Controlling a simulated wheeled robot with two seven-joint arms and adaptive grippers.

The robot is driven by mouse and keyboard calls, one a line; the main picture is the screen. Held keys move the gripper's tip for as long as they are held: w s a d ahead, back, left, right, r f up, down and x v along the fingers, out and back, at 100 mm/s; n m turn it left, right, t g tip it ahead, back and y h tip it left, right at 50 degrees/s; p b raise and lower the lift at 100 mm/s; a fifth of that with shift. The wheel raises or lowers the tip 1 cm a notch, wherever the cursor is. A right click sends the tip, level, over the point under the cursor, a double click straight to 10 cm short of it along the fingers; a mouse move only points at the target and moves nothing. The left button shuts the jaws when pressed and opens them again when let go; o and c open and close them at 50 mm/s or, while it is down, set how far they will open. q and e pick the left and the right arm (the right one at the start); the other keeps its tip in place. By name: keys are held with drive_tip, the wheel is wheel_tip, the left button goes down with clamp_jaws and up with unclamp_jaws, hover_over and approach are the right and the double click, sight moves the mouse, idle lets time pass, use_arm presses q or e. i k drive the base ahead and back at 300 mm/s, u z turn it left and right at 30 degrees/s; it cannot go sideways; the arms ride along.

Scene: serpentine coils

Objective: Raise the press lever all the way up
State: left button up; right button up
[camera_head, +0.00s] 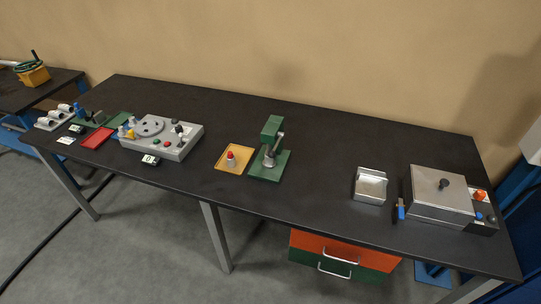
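A green press (271,129) stands near the middle of the long dark table, on a flat green base (262,174). Its metal lever (279,143) shows at the right side of the press head, small in this view. I cannot tell its exact angle. A grey cylindrical part (268,160) sits low at the front of the press. Neither of my grippers is in view.
A yellow tray (222,165) with a red-capped item (231,158) lies left of the press. A grey control panel (178,151) stands further left. A metal tray (370,198) and a lidded metal box (440,210) are at right.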

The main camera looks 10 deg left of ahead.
sight(272, 154)
drive_tip(key=z, duration=1.75)
drive_tip(key=i, duration=0.85)
drive_tip(key=u, duration=1.7)
